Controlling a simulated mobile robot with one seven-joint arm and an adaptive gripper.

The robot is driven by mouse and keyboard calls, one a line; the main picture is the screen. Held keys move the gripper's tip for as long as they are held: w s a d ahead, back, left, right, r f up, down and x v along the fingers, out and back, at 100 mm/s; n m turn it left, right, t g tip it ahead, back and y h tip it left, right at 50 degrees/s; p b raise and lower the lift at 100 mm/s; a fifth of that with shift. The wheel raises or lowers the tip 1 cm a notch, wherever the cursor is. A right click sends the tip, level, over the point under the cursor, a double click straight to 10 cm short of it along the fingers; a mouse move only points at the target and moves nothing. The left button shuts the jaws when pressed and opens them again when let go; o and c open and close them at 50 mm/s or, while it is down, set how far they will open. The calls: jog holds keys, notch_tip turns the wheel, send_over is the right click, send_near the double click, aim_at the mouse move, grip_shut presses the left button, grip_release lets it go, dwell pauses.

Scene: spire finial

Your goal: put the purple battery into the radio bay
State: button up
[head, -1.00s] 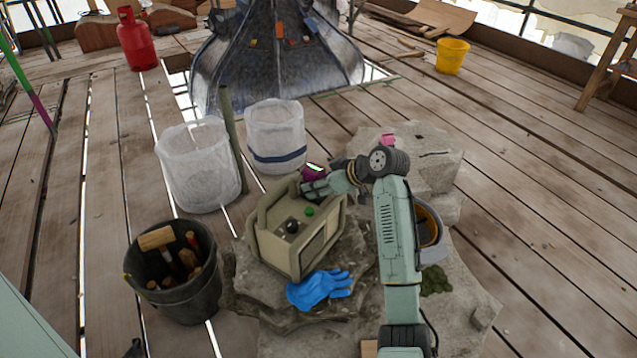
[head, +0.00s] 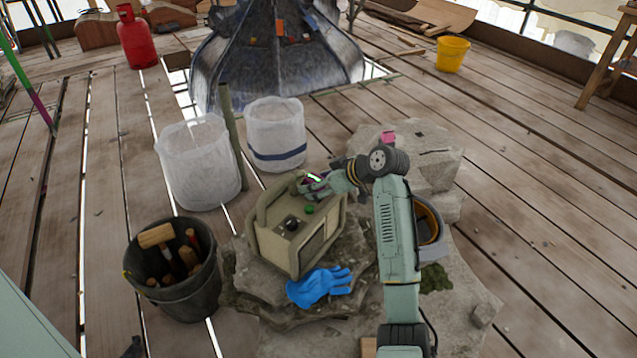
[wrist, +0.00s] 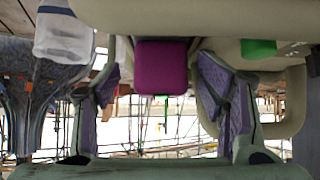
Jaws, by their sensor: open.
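The beige radio (head: 290,240) stands on the stone blocks, with a dark knob and a green knob (head: 309,209) on top. The purple battery (wrist: 162,68) is between my fingers in the wrist view, its upper edge meeting the beige radio body (wrist: 215,18). How deep it sits in the bay cannot be told. My gripper (wrist: 165,95) is open, with a gap on each side of the battery. In the head view my gripper (head: 314,184) is at the radio's back edge and mostly hides the battery.
A blue glove (head: 319,287) lies in front of the radio. A black tool bucket (head: 175,285) stands left; two white bags (head: 198,170) (head: 276,140) stand behind. A grey bucket (head: 432,245) is right of my arm. A pink piece (head: 388,138) lies on the rear stone.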

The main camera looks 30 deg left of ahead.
jog(key=v, duration=1.2)
